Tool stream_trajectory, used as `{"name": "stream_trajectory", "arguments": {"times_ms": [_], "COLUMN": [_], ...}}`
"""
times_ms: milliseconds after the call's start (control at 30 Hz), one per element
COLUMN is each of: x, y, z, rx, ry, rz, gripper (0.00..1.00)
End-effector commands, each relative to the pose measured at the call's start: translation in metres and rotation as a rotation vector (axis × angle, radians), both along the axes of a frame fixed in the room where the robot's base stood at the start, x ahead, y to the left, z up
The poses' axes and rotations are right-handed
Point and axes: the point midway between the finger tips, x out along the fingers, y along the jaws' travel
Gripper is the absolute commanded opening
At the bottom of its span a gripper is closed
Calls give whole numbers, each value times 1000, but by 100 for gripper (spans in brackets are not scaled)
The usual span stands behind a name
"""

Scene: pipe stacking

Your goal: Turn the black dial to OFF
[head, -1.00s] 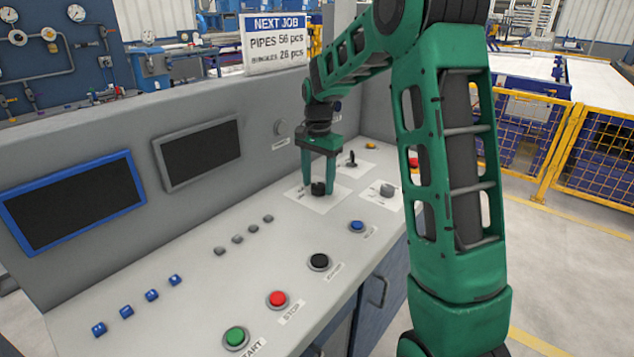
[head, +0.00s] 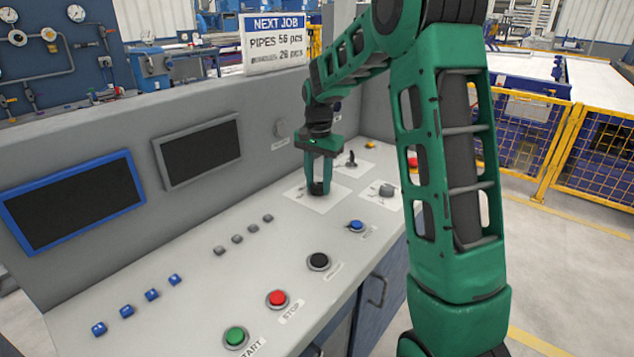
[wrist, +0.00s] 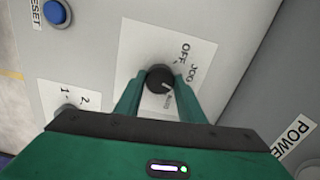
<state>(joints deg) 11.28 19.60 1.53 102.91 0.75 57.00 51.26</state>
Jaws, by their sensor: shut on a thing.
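The black dial (head: 319,189) stands on a white label plate on the sloped console. The wrist view shows the dial (wrist: 159,77) with OFF, JOG and AUTO printed around it. A small light mark on the dial seems to face the AUTO side, away from OFF. My green gripper (head: 318,184) points down over the dial, its fingers shut on the dial's two sides. In the head view the fingers hide part of the dial.
A black lever switch (head: 352,160) and a grey knob (head: 387,190) sit close by on their own plates. A blue button (head: 356,226) is nearer the front. The console's upright back panel (head: 262,140) rises behind the gripper.

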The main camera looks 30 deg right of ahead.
Motion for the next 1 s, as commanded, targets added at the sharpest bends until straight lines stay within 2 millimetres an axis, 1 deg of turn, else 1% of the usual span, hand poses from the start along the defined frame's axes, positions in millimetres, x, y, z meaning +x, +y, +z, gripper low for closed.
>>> {"name": "stream_trajectory", "arguments": {"times_ms": [33, 267, 1000], "x": [4, 5, 5], "y": [1, 3, 4], "z": [2, 3, 4], "rx": [-1, -2, -4], "ry": [-12, -14, -16], "rz": [32, 223, 928], "gripper": [13, 13, 13]}}
